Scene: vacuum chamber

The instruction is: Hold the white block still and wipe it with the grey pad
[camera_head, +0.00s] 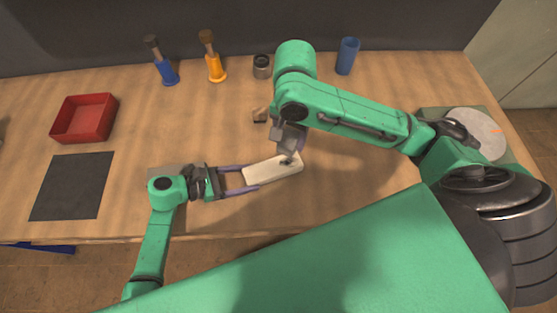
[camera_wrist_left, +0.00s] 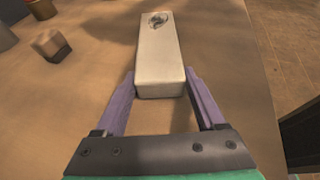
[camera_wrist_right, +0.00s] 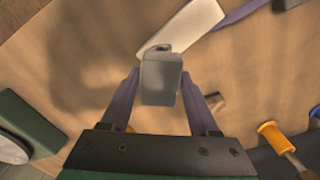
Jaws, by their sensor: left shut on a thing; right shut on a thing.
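The white block (camera_head: 268,172) lies on the wooden table, with a dark mark on its far end. The mark also shows on the block in the left wrist view (camera_wrist_left: 157,50). My left gripper (camera_head: 248,178) is shut on the block's near end, one purple finger on each side. My right gripper (camera_wrist_right: 160,88) is shut on the grey pad (camera_wrist_right: 161,82). In the head view the pad (camera_head: 288,138) appears by the marked end of the block. The left wrist view shows no pad on the block's visible top, so it seems held above or beyond it.
A small brown block (camera_head: 260,115) lies behind the white block. Blue (camera_head: 167,72) and orange (camera_head: 215,68) handled tools, a metal cup (camera_head: 262,67) and a blue cup (camera_head: 347,56) stand at the back. A red tray (camera_head: 84,118) and black mat (camera_head: 72,187) are left.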

